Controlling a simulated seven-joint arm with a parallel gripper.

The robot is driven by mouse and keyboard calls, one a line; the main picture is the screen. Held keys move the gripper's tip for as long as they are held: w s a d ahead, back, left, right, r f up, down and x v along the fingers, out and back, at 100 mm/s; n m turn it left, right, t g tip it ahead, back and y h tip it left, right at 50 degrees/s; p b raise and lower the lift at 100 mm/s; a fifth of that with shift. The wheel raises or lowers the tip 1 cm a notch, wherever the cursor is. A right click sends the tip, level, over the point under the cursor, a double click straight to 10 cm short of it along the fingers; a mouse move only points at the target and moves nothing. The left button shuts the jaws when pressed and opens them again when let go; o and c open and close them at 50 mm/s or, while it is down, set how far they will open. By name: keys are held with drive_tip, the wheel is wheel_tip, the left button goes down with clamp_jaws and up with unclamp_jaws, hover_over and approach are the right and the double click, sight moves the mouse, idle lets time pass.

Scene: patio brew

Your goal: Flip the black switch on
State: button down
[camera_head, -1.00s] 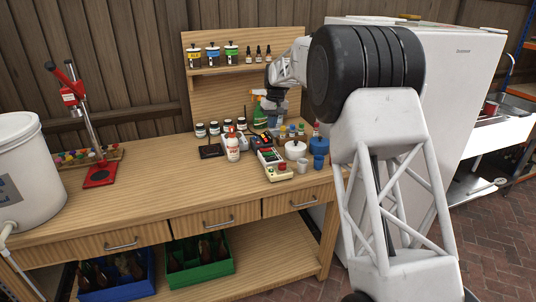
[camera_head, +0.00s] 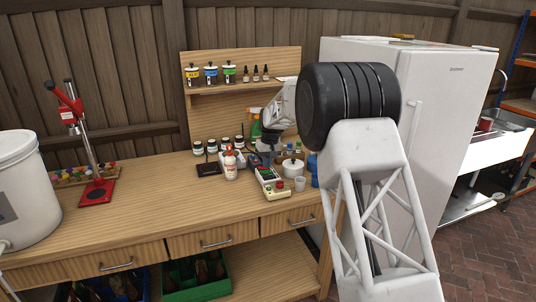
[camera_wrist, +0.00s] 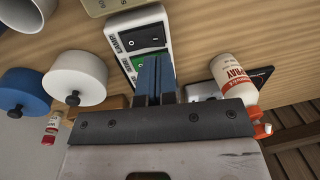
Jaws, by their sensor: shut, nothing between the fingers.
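The black switch (camera_wrist: 145,41) is a rocker at one end of a white switch strip (camera_wrist: 157,18) in the wrist view. A green switch (camera_wrist: 137,62) sits beside it on the strip, partly hidden by my fingers. In the head view the strip (camera_head: 264,173) lies on the workbench, and the black switch is too small to tell apart. My gripper (camera_wrist: 154,60) is shut and empty. Its fingertips appear over the strip just below the black switch in the wrist view; I cannot tell whether they touch. In the head view my gripper (camera_head: 268,150) points down at the strip's far part.
A beige box with a red button (camera_head: 277,190) lies at the strip's near end. A white lidded pot (camera_head: 293,168) stands right. The bench's left middle is clear.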

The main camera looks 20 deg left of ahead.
sight(266, 176)
drive_tip(key=shift+s+a+f, duration=0.1)
drive_tip(key=shift+f, duration=1)
drive_tip(key=shift+s+a+f, duration=0.1)
drive_tip(key=shift+f, duration=0.95)
drive_tip(key=shift+s+f, duration=0.1)
drive_tip(key=shift+f, duration=0.15)
drive_tip(key=shift+w+d+r, duration=0.15)
drive_tip(key=shift+w, duration=0.1)
drive_tip(key=shift+w+d+r, duration=0.2)
drive_tip(key=shift+w+d, duration=0.05)
drive_tip(key=shift+d, duration=0.05)
drive_tip(key=shift+r, duration=0.1)
wheel_tip(266, 176, up, 14)
drive_tip(key=s+a, duration=0.1)
